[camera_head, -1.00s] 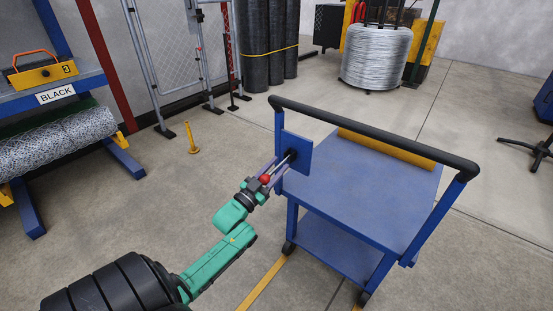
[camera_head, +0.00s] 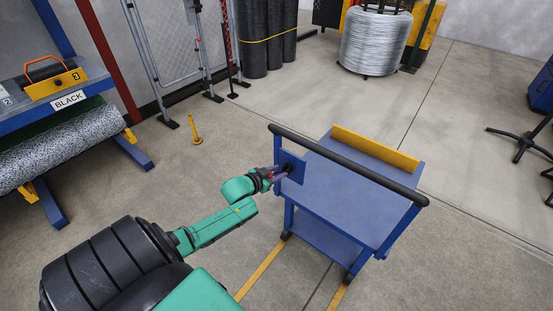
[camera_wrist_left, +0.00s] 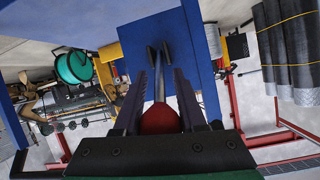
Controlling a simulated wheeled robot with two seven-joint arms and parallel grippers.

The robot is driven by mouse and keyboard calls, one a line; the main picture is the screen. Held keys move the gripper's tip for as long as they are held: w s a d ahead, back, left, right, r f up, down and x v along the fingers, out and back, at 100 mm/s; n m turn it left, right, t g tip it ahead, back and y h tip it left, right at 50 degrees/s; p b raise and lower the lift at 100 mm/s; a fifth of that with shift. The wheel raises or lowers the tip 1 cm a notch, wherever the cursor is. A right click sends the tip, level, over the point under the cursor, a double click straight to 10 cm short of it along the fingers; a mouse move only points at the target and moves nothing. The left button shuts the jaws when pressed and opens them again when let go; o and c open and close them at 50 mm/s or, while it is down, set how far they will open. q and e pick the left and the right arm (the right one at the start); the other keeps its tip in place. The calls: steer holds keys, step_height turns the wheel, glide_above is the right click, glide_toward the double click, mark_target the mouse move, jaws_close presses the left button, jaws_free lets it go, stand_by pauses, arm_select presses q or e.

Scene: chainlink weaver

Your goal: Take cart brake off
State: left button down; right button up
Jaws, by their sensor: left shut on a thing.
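The blue cart (camera_head: 352,188) stands on the floor right of centre, with a black push handle (camera_head: 345,162) along its near top. A blue plate (camera_head: 294,168) is fixed at its left handle post; it fills the middle of the left wrist view (camera_wrist_left: 200,35). A grey brake lever (camera_wrist_left: 186,98) with a red ball knob (camera_wrist_left: 159,119) stands out from the plate. My left gripper (camera_head: 277,175) is at the plate, its two fingers on either side of the knob, shut on it. In the head view the fingers largely hide the lever. My right gripper is not in view.
A yellow bar (camera_head: 375,149) runs along the cart's far edge. A yellow post (camera_head: 195,130) stands on the floor to the left. A blue rack with a mesh roll (camera_head: 45,147) is at far left. A wire coil (camera_head: 374,42) stands behind.

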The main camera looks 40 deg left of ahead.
arm_select(q)
steer(key=shift+w+r+p, duration=0.15)
steer(key=shift+r+p, duration=0.1)
steer(key=shift+p, duration=0.05)
steer(key=shift+g, duration=0.3)
steer(key=shift+a, duration=0.1)
steer(key=c, duration=0.6)
jaws_free()
steer(key=shift+o, duration=0.2)
steer(key=shift+s+r, duration=0.15)
steer(key=shift+s, duration=0.35)
steer(key=p+v, duration=0.2)
steer(key=v, duration=1.1)
steer(key=shift+s, duration=0.15)
steer(key=shift+r, duration=0.1)
